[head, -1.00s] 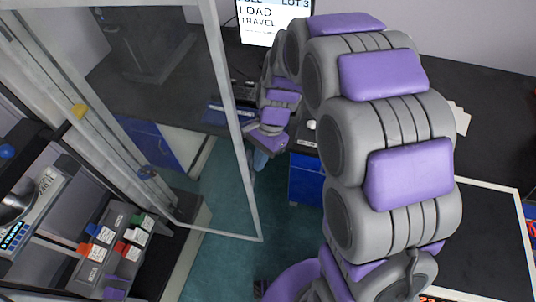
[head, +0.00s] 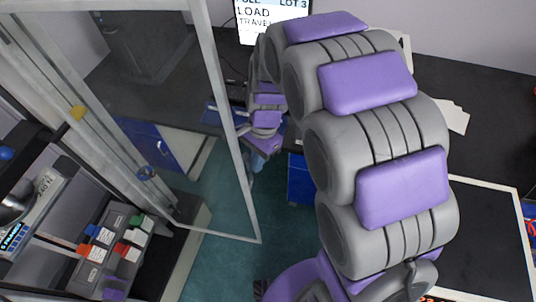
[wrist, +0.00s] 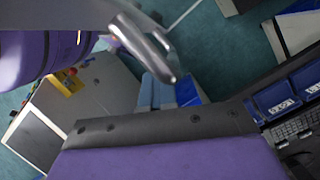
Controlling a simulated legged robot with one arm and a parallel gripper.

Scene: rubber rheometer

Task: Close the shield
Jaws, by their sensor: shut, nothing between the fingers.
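The shield (head: 247,190) is a clear panel in a grey metal frame. In the head view it stands swung open, angled out from the machine at left. My gripper (head: 257,163) is small and partly hidden beyond my arm, just right of the shield's frame. Its light blue fingers (wrist: 157,92) also show in the wrist view, close together with nothing between them. I cannot tell whether the gripper touches the frame. A blurred metal bar (wrist: 150,40) crosses the wrist view close to the camera; I cannot tell what it belongs to.
A monitor (head: 272,22) stands on the dark bench behind my arm. Blue drawers (head: 301,180) sit under the bench. A rack of coloured blocks (head: 115,250) stands at lower left. A framed black mat (head: 485,240) lies at right. Green floor (head: 215,265) is clear below the shield.

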